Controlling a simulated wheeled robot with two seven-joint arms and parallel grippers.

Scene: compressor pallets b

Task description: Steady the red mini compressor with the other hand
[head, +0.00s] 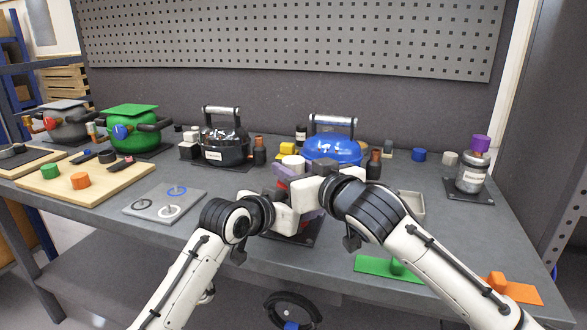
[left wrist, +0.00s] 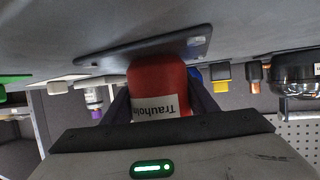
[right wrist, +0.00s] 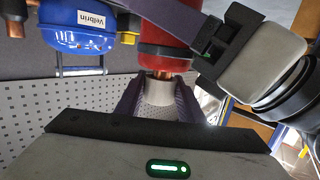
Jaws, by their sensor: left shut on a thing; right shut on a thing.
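The red mini compressor (left wrist: 158,78) is an upright red can with a white label, standing on a dark base plate (left wrist: 140,48). My left gripper (left wrist: 160,98) has its fingers on both sides of the red body. In the right wrist view the red body (right wrist: 166,30) has a copper neck, with a pale grey round part (right wrist: 158,92) at the neck. My right gripper (right wrist: 158,104) is shut on this pale part. In the head view both grippers hide most of the compressor; only a little red (head: 281,184) shows.
A blue kettle-shaped compressor (head: 332,150) stands close behind, a black one (head: 224,147) behind left. A grey canister with purple top (head: 472,172) is at right. A grey tray with rings (head: 150,211) lies left. Green (head: 385,270) and orange (head: 520,291) pieces lie at front right.

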